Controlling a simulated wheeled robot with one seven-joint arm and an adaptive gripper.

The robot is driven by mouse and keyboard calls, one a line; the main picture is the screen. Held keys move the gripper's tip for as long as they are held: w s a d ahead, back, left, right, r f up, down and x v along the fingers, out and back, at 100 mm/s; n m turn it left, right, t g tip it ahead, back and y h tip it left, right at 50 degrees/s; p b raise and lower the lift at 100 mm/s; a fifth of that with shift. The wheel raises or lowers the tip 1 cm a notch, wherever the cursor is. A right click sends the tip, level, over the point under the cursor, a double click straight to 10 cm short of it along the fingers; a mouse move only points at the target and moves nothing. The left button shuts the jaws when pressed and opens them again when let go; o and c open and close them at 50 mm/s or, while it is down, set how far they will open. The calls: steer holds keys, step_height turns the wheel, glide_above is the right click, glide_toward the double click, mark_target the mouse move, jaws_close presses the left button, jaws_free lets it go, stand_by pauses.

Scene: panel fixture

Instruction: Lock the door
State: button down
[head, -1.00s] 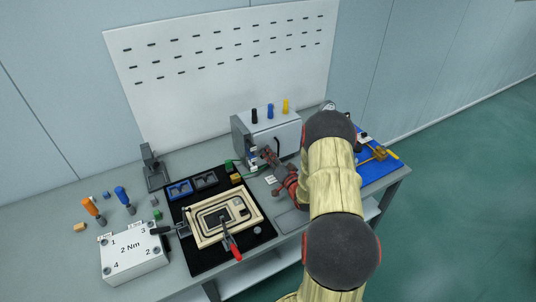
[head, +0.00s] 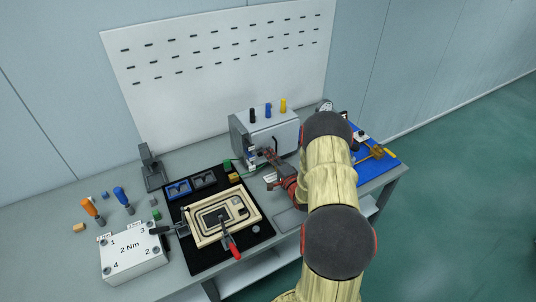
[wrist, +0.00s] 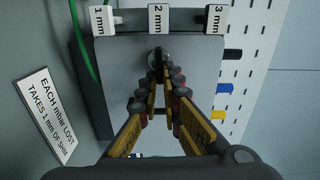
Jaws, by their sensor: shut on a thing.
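The grey cabinet (head: 240,136) stands at the back of the bench, with a pale door (head: 285,133) and a dark handle (head: 274,143) on its front. My gripper (head: 266,155) is at the lower front left of the cabinet. In the wrist view, my gripper (wrist: 160,80) points at a grey face (wrist: 125,72) of the cabinet. Its fingers close together on a small round metal knob (wrist: 158,55), whose near part they hide. I cannot tell whether the door is fully closed or how the knob is turned.
A printed card (wrist: 45,117) and a green cable (wrist: 83,40) are left. A framed maze-like plate (head: 195,233) and blue mat (head: 385,170) flank the arm.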

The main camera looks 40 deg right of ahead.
steer(key=shift+f+m, duration=0.1)
steer(key=shift+m, duration=0.2)
steer(key=c, duration=2.1)
jaws_free()
steer(key=shift+o, duration=0.6)
steer(key=v, duration=1.2)
